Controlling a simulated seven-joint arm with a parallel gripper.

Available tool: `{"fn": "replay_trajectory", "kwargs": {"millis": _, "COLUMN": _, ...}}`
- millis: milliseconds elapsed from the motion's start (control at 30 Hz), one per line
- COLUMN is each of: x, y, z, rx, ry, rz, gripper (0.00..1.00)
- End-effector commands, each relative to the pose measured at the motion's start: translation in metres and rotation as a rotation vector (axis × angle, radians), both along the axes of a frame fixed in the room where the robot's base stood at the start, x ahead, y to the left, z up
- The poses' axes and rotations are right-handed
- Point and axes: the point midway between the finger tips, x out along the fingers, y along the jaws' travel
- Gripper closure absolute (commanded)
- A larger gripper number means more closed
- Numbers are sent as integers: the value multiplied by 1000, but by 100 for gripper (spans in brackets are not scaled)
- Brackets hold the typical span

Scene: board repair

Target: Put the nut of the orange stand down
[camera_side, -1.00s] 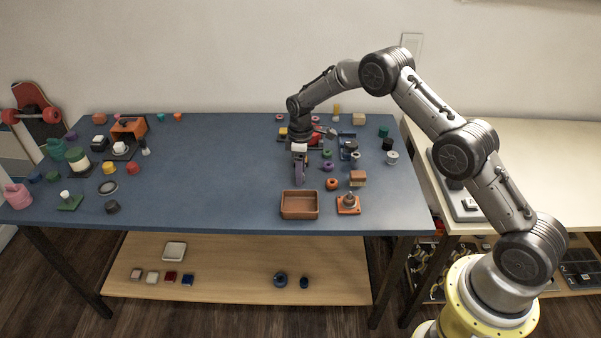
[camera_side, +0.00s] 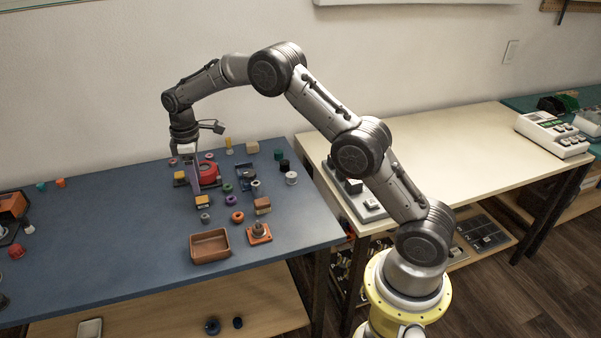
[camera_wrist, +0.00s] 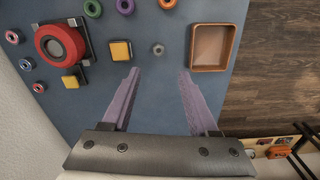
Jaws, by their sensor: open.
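A small grey nut (camera_wrist: 158,48) lies on the blue table top in the wrist view, ahead of the fingers and apart from them. It also shows in the side view (camera_side: 205,217), behind the tray. The orange stand (camera_side: 260,233) with its upright post is to the right of the tray in the side view. I cannot make out a nut on that post. My gripper (camera_side: 195,190) points down behind the tray. In the wrist view my gripper (camera_wrist: 157,82) has its two purple fingers wide apart with nothing between them.
A brown tray (camera_wrist: 193,48) stands beside the nut and looks empty. A yellow block (camera_wrist: 121,50) is on the nut's other side. A red round part (camera_wrist: 58,43) and several coloured rings lie nearby.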

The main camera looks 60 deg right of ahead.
Motion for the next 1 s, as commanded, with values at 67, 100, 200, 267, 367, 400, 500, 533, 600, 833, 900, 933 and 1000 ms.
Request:
{"fn": "replay_trajectory", "kwargs": {"millis": 67, "x": -9, "y": 3, "z": 25, "rx": -1, "ry": -26, "rz": -23, "gripper": 40}}
{"fn": "replay_trajectory", "kwargs": {"millis": 100, "x": -16, "y": 5, "z": 40, "rx": -2, "ry": -40, "rz": -39, "gripper": 40}}
{"fn": "replay_trajectory", "kwargs": {"millis": 200, "x": -41, "y": 11, "z": 81, "rx": -1, "ry": -82, "rz": -92, "gripper": 40}}
{"fn": "replay_trajectory", "kwargs": {"millis": 267, "x": -60, "y": 14, "z": 104, "rx": 0, "ry": -107, "rz": -128, "gripper": 40}}
{"fn": "replay_trajectory", "kwargs": {"millis": 367, "x": -94, "y": 20, "z": 137, "rx": 7, "ry": -149, "rz": -187, "gripper": 40}}
{"fn": "replay_trajectory", "kwargs": {"millis": 400, "x": -108, "y": 23, "z": 149, "rx": 10, "ry": -167, "rz": -210, "gripper": 40}}
{"fn": "replay_trajectory", "kwargs": {"millis": 500, "x": -146, "y": 28, "z": 174, "rx": 20, "ry": -209, "rz": -267, "gripper": 40}}
{"fn": "replay_trajectory", "kwargs": {"millis": 533, "x": -158, "y": 30, "z": 180, "rx": 24, "ry": -223, "rz": -284, "gripper": 40}}
{"fn": "replay_trajectory", "kwargs": {"millis": 600, "x": -187, "y": 33, "z": 192, "rx": 34, "ry": -251, "rz": -326, "gripper": 40}}
{"fn": "replay_trajectory", "kwargs": {"millis": 833, "x": -281, "y": 42, "z": 209, "rx": 77, "ry": -347, "rz": -455, "gripper": 40}}
{"fn": "replay_trajectory", "kwargs": {"millis": 900, "x": -309, "y": 44, "z": 206, "rx": 93, "ry": -375, "rz": -494, "gripper": 40}}
{"fn": "replay_trajectory", "kwargs": {"millis": 933, "x": -320, "y": 45, "z": 204, "rx": 100, "ry": -387, "rz": -510, "gripper": 40}}
{"fn": "replay_trajectory", "kwargs": {"millis": 1000, "x": -344, "y": 46, "z": 199, "rx": 117, "ry": -410, "rz": -546, "gripper": 40}}
